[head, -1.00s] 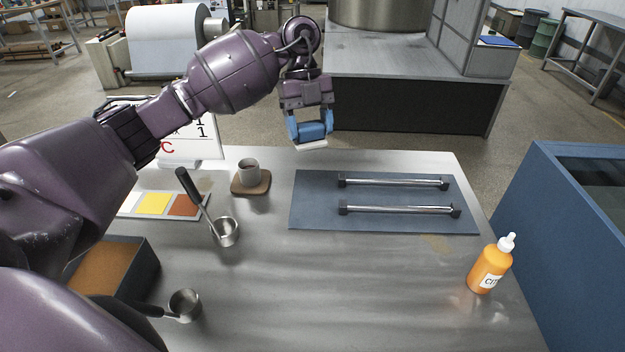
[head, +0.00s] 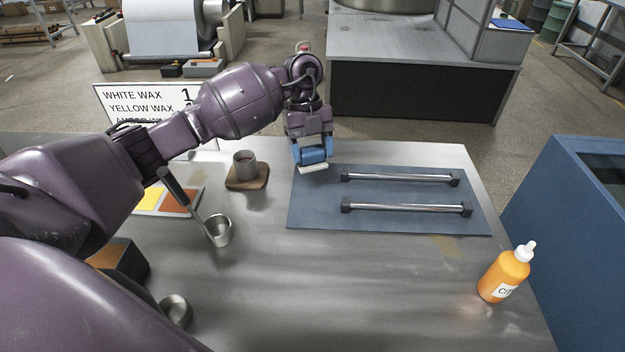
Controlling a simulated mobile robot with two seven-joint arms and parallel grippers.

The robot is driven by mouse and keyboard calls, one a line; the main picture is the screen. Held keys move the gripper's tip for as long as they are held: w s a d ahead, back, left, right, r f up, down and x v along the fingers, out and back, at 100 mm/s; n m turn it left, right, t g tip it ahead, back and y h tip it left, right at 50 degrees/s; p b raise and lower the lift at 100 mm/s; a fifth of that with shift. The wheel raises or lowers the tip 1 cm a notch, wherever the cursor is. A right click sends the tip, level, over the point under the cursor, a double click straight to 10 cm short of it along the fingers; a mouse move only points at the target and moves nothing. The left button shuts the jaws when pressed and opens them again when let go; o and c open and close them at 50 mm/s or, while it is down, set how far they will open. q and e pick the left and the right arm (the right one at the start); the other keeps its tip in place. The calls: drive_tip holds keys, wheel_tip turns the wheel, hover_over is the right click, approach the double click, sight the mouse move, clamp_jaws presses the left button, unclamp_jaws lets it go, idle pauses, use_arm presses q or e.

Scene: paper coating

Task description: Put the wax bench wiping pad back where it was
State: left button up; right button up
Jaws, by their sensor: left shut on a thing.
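The wiping pad (head: 314,168) has a blue grip block and a white underside. My left gripper (head: 313,157) is shut on it, with a blue fingertip at each side of the block. The pad is over the far left corner of the blue-grey mat (head: 320,211). I cannot tell whether its white underside touches the surface. My right gripper is not in view.
Two metal bars with dark end blocks, one of them here (head: 400,178), lie on the mat. A cup (head: 244,163) on a brown coaster, a ladle (head: 218,231) and colour swatches (head: 182,199) are left. An orange bottle (head: 503,276) stands front right. A yellowish smear (head: 444,244) marks the bench.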

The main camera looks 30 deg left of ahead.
sight(312, 161)
use_arm(q)
drive_tip(key=shift+f, duration=1.6)
wheel_tip(312, 161, down, 5)
drive_tip(key=shift+r+b, duration=0.15)
drive_tip(key=shift+b, duration=0.35)
drive_tip(key=shift+w+f, duration=0.1)
drive_tip(key=shift+f, duration=0.3)
drive_tip(key=shift+r, duration=0.1)
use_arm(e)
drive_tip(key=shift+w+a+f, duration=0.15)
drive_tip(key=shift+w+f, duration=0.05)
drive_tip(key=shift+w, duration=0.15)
use_arm(q)
drive_tip(key=o, duration=0.9)
